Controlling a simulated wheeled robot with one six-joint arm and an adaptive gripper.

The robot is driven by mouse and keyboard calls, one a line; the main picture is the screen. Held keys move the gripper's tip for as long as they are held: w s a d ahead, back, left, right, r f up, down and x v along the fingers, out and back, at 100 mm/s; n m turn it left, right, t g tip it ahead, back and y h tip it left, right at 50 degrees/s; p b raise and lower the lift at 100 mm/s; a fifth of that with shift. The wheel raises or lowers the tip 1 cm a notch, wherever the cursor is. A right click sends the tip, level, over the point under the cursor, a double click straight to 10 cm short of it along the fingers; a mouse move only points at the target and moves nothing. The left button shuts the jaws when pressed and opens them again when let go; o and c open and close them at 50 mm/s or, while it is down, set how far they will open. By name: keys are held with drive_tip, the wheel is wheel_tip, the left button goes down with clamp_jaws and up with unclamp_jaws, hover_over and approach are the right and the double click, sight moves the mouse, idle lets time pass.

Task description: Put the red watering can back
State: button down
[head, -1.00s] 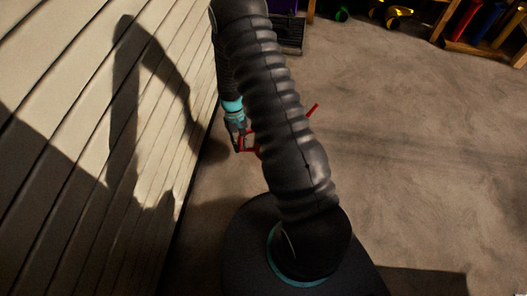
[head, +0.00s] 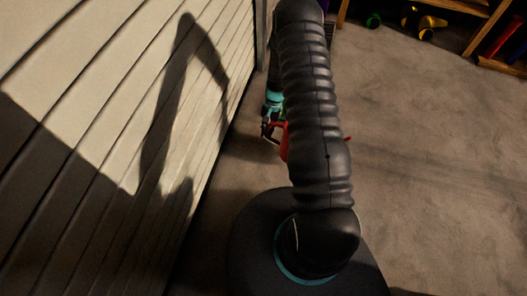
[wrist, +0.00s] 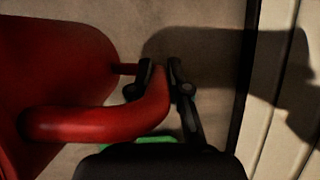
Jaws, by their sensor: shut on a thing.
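The red watering can (wrist: 50,75) fills the left of the wrist view. Its curved red handle (wrist: 95,122) runs to the right, between the two black fingers of my gripper (wrist: 166,85). My gripper is shut on this handle. In the head view, the gripper (head: 270,130) and a part of the red can (head: 284,142) show just left of my arm. The can is held off to the far side of my base. My arm hides most of the can there; a small red tip shows to the arm's right.
A pale slatted wall (head: 100,130) runs along the left, close to my gripper. Wooden shelving (head: 465,8) stands at the back right, with green and yellow items (head: 425,24) beneath. The concrete floor (head: 420,150) on the right is clear. A small green thing (wrist: 152,140) shows below the handle.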

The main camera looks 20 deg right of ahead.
drive_tip(key=s+a+f, duration=0.3)
drive_tip(key=a+f, duration=0.1)
drive_tip(key=f, duration=0.3)
drive_tip(key=shift+s, duration=0.3)
drive_tip(key=shift+f, duration=0.15)
drive_tip(key=c, duration=1.1)
unclamp_jaws()
drive_tip(key=shift+c, duration=0.2)
